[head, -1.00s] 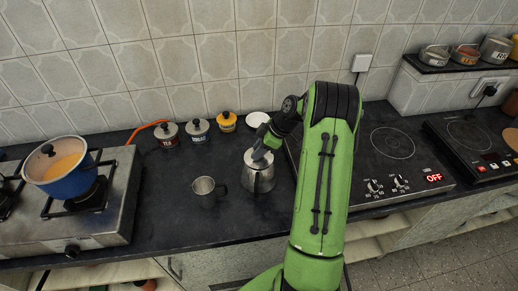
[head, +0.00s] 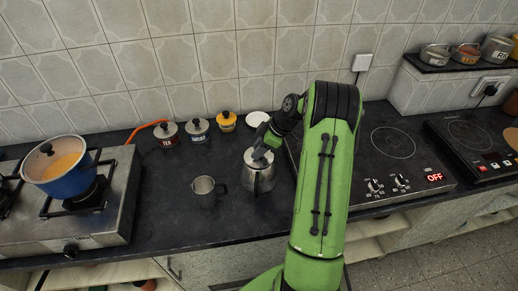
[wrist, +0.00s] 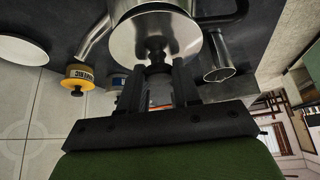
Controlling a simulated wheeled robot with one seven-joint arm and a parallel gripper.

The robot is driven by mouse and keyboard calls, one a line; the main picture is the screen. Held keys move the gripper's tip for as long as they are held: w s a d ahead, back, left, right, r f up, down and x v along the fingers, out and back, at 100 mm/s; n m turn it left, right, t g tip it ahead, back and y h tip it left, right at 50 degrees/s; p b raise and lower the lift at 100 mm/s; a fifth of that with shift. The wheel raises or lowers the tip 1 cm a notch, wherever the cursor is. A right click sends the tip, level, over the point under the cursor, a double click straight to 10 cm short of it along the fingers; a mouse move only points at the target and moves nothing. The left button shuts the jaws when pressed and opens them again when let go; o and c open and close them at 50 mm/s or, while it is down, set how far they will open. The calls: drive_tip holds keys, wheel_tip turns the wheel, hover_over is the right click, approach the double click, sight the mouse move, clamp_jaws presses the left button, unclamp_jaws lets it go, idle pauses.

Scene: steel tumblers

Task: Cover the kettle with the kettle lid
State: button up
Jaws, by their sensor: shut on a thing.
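The steel kettle (head: 258,180) stands on the dark counter, left of my arm. The steel kettle lid (head: 257,160) is at the kettle's top opening; in the wrist view the lid (wrist: 155,40) shows as a shiny disc with a dark knob. My gripper (wrist: 158,72) is shut on that knob, and in the head view my gripper (head: 262,150) is right above the kettle. The lid hides most of the kettle in the wrist view, so I cannot tell whether it is fully seated.
A steel mug (head: 206,191) stands just left of the kettle. Small lidded canisters, including a yellow one (head: 227,122), and a white plate (head: 258,118) are behind. A gas stove with a blue pot (head: 68,180) is at left. An electric hob (head: 392,142) is at right.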

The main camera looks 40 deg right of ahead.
drive_tip(key=shift+f+b, duration=0.75)
drive_tip(key=shift+f, duration=0.15)
drive_tip(key=shift+r, duration=0.1)
drive_tip(key=o, duration=1.1)
drive_tip(key=p+v, duration=0.3)
drive_tip(key=v, duration=1.2)
drive_tip(key=shift+s+d+r, duration=0.15)
drive_tip(key=shift+s+r, duration=0.05)
drive_tip(key=shift+r, duration=0.15)
